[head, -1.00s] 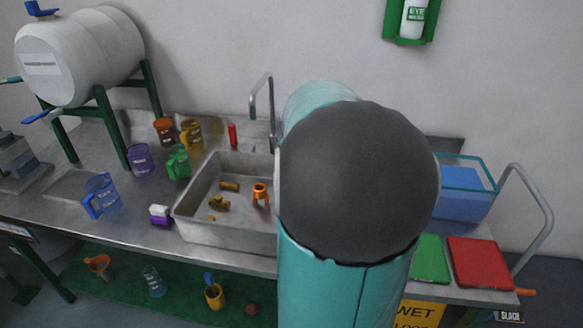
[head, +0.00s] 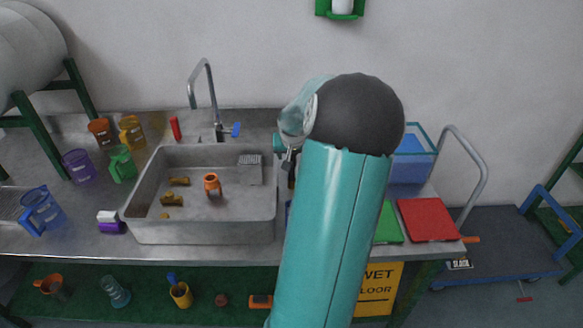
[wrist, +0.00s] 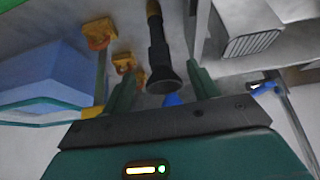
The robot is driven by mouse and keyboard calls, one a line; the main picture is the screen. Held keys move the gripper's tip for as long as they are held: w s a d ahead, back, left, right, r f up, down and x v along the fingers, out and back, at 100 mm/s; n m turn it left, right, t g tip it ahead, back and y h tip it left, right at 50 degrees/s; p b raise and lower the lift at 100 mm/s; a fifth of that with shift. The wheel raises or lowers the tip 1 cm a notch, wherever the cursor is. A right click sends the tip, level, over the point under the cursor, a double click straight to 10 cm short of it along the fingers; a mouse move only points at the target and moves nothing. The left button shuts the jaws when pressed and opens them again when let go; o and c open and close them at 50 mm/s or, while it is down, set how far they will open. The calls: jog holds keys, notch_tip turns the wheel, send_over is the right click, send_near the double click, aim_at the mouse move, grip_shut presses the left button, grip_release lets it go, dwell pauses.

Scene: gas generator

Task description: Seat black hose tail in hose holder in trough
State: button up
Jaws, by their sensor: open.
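In the wrist view, my gripper (wrist: 163,78) is open, with one green finger on each side of a dark, hose-like piece (wrist: 158,58). This piece has a flared black end, and I cannot tell whether a finger touches it. It looks like the black hose tail, but the rest of it is out of view. In the head view, my arm hides most of the gripper and the hose. The metal trough (head: 205,238) is left of my arm. An orange upright fitting (head: 212,184), perhaps the hose holder, stands on its floor.
Several brass fittings (head: 171,199) lie in the trough, and a tap (head: 207,85) rises behind it. A blue tank (head: 411,165) and a red board (head: 428,219) are right of my arm. Coloured jugs, including a green one (head: 122,163), stand at left.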

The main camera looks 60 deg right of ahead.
aim_at(292, 158)
jog(key=x, duration=0.5)
jog(key=shift+f, duration=0.15)
jog(key=c, duration=1.1)
